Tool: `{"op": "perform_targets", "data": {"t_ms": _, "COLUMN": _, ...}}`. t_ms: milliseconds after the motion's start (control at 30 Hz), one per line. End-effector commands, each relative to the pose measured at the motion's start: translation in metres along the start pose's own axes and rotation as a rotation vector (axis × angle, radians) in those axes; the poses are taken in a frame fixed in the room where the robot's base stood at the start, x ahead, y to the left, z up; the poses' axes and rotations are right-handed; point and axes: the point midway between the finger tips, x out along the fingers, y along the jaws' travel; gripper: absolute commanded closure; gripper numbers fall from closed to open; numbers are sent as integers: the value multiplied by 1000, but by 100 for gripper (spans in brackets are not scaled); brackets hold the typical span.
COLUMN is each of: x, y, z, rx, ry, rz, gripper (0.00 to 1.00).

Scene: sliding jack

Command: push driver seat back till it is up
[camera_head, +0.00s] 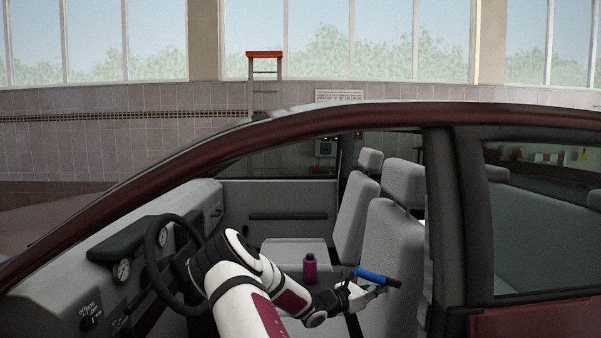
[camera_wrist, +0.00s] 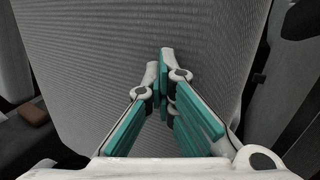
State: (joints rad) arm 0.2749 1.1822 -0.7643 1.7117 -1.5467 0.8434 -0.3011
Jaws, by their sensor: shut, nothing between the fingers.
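The driver seat back (camera_head: 392,230) is the near grey seat back, seen through the open side of the car. It stands close to upright, leaning slightly rearward. My gripper (camera_head: 368,291) is in front of its lower-middle part. In the wrist view, the grey ribbed seat back (camera_wrist: 95,60) fills most of the picture, ahead of my gripper (camera_wrist: 164,62). The teal-padded fingers are closed together and hold nothing. The fingertips look very near the seat surface; I cannot tell whether they touch it.
A blue-handled object with a black end (camera_head: 377,277) shows beside my gripper. A dark magenta bottle (camera_head: 309,268) stands near the passenger seat (camera_head: 356,215). The steering wheel (camera_head: 163,262) is close left of my arm, and the door pillar (camera_head: 446,220) is right of the seat.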

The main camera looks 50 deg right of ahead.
Motion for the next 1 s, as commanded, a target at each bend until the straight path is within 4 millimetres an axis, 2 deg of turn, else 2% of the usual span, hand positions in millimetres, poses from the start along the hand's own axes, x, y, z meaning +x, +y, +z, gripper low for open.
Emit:
{"op": "perform_targets", "data": {"t_ms": 433, "x": 23, "y": -12, "z": 5, "rx": -1, "ry": -5, "rz": -3, "gripper": 100}}
{"op": "perform_targets", "data": {"t_ms": 1000, "x": 29, "y": -16, "z": 4, "rx": -1, "ry": -3, "rz": -4, "gripper": 100}}
